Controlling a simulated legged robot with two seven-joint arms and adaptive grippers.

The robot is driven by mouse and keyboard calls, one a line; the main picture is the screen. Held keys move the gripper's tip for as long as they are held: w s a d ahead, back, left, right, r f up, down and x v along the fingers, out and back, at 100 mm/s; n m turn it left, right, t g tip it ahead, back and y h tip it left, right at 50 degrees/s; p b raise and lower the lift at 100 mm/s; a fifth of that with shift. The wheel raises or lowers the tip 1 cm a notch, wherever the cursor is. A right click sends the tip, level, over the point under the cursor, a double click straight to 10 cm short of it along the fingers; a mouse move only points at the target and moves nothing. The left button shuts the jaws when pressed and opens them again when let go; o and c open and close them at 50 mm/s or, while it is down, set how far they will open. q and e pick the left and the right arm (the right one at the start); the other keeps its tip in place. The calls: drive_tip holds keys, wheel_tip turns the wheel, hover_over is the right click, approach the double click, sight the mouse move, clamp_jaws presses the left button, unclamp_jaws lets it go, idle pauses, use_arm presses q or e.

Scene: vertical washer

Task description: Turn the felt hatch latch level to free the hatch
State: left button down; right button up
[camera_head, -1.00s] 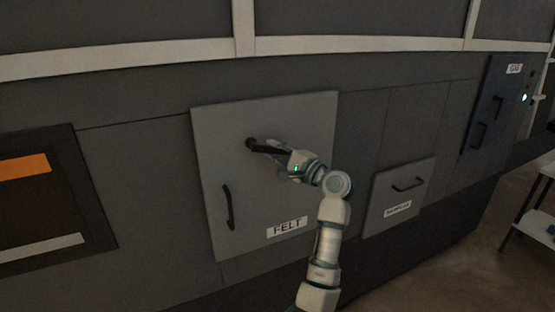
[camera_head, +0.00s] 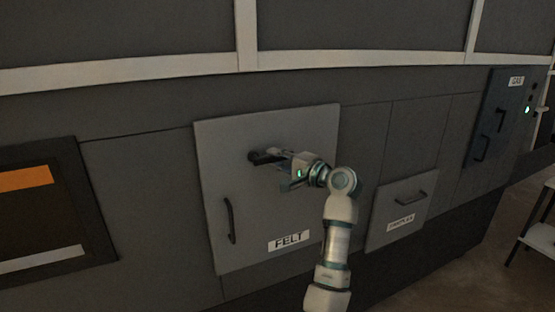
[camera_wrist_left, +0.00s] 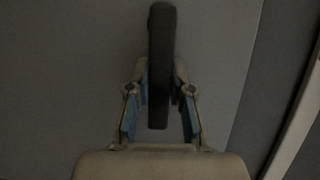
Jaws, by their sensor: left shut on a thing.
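The felt hatch (camera_head: 220,190) is a light grey panel marked FELT, lying flat against the machine front. Its latch (camera_head: 258,156) is a short black lever on a round pivot near the top middle of the hatch. The lever points right from the pivot and looks about level. My left gripper (camera_head: 287,163) is shut on the latch's free end, which it partly hides. In the left wrist view the latch (camera_wrist_left: 161,60) is a dark bar running between the two fingers (camera_wrist_left: 160,90). My right gripper is out of view.
A black hatch handle (camera_head: 230,220) is at the hatch's lower left. A smaller panel with a handle (camera_head: 410,197) is to the right, beyond my left arm. A dark cabinet with handles (camera_head: 490,125) is farther right, with a shelf (camera_head: 540,235) beside it.

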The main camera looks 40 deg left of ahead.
use_arm(q)
drive_tip(key=shift+f, duration=0.1)
drive_tip(key=c, duration=1)
unclamp_jaws()
drive_tip(key=shift+w, duration=0.15)
drive_tip(key=shift+a, duration=0.15)
drive_tip(key=shift+d, duration=0.2)
drive_tip(key=d, duration=1.1)
drive_tip(key=shift+d, duration=0.4)
drive_tip(key=shift+a, duration=0.15)
drive_tip(key=shift+w, duration=0.1)
